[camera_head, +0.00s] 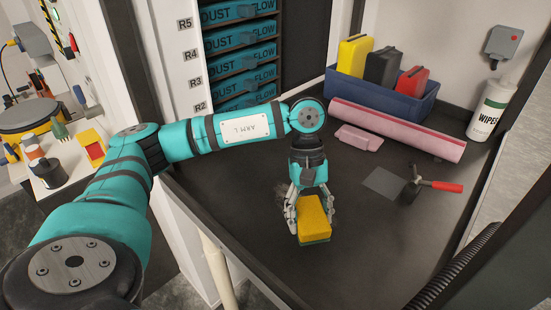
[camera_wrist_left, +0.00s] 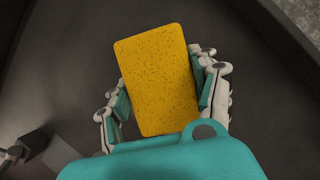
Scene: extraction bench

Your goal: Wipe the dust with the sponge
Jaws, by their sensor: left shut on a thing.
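My left gripper (camera_head: 311,212) reaches down over the dark bench tray and is shut on a yellow sponge (camera_head: 314,220) with a green underside. In the left wrist view the sponge (camera_wrist_left: 160,80) sits between the two fingers of the gripper (camera_wrist_left: 163,90). A grey, fuzzy patch of dust (camera_head: 283,192) shows on the tray just left of and behind the gripper. Part of the dust is hidden by the gripper. I cannot tell whether the sponge touches the tray surface. My right gripper is not in view.
A blue bin (camera_head: 385,103) with yellow, black and red cases stands at the back. The tray's front is clear.

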